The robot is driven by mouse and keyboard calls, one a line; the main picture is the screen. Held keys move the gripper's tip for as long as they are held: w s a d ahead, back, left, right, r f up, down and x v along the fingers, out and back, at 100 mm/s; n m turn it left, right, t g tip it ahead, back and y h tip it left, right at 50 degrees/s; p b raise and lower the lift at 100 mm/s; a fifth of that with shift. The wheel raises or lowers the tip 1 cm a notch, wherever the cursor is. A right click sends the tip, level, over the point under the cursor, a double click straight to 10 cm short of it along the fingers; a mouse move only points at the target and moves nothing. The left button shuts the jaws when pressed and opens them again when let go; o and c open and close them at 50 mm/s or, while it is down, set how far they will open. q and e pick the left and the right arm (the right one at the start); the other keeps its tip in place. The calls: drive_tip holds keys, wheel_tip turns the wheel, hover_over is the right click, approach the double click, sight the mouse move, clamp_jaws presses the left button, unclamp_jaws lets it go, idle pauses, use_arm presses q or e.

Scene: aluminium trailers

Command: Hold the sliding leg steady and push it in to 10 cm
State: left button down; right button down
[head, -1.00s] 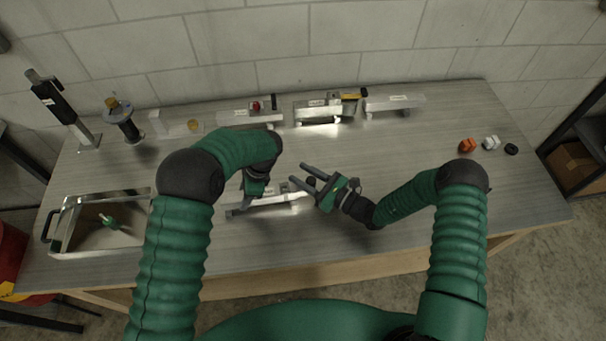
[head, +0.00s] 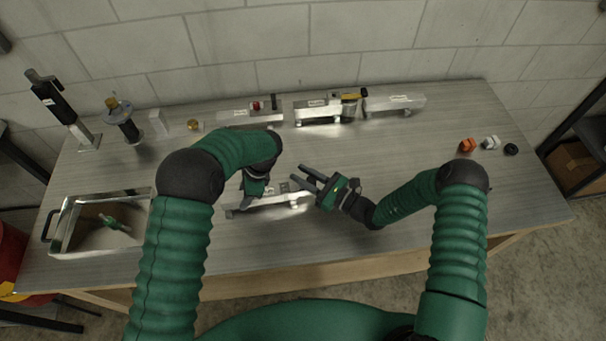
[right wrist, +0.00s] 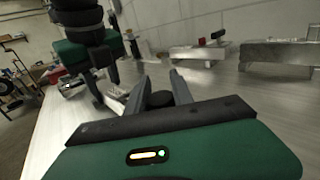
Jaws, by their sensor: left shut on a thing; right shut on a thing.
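The bright aluminium sliding leg and its rail (head: 275,201) lie on the front middle of the bench. My left gripper (head: 250,197) is shut on the left part of this assembly, and my forearm and hand hide some of it. My right gripper (head: 299,181) is at its right end. In the right wrist view, a dark round piece (right wrist: 159,99) sits between the right fingers, and the gripper is shut on it. It looks like the foot of the leg. The bright leg (right wrist: 114,93) runs away from it towards my left gripper. I cannot read the leg's extension.
Several aluminium trailer pieces (head: 395,103) stand along the back of the bench. A metal tray (head: 57,232) is at the left. An orange nut (head: 467,145) and two other small parts lie at the right. The bench between is clear.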

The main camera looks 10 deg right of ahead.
idle(0.6)
drive_tip(key=shift+a, duration=1.85)
drive_tip(key=c, duration=1.1)
unclamp_jaws()
drive_tip(key=shift+s, duration=0.1)
drive_tip(key=shift+d, duration=0.1)
drive_tip(key=v, duration=1.2)
